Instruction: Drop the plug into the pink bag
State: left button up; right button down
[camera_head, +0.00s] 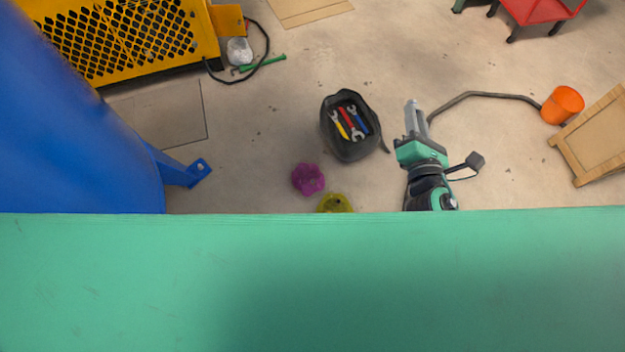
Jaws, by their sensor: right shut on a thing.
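The pink bag (308,179) is a small magenta, crumpled-looking shape on the floor near the middle of the head view. My right gripper (412,106) is to the right of it and farther from me, pointing away over the floor. Its fingers are closed together on something small and grey. I take this to be the plug, but it is mostly hidden between the fingers and too small to make out. The gripper is well apart from the pink bag. My left gripper is not in view.
A yellow bag (335,203) sits nearer me, partly hidden by a wide green surface (300,285). A hose (485,95) runs toward an orange bucket (562,106). A blue tank (75,130) stands left.

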aim_at(303, 173)
jog(key=i+j+z, duration=0.1)
jog(key=i+j, duration=0.25)
jog(key=j, duration=0.15)
jog(key=i+j+z, duration=0.15)
jog(key=i+j, duration=0.2)
jog(key=j, duration=0.15)
